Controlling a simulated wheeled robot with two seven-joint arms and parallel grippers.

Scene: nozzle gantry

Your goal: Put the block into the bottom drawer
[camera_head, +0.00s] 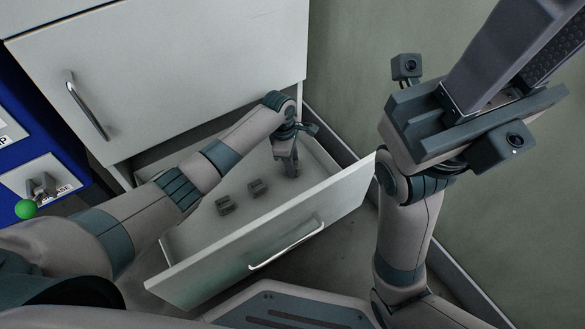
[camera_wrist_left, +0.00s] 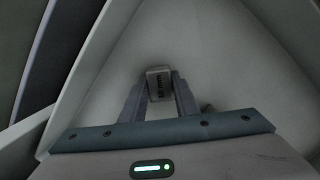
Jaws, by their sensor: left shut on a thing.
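The bottom drawer (camera_head: 240,241) is pulled open, and its light floor shows in the head view. My left gripper (camera_head: 292,168) reaches down into the drawer near its far right corner. In the left wrist view, it (camera_wrist_left: 160,92) is shut on a small grey block (camera_wrist_left: 158,83) with dark markings, held between the fingertips. In the head view the fingers mostly hide this block. I cannot tell whether it touches the drawer floor.
Two small dark grey pieces (camera_head: 240,197) lie on the drawer floor left of my left gripper. A closed drawer front with a handle (camera_head: 87,106) is above. A blue panel (camera_head: 25,120) and a green ball (camera_head: 26,209) are at the left. A wall (camera_head: 345,60) stands behind right.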

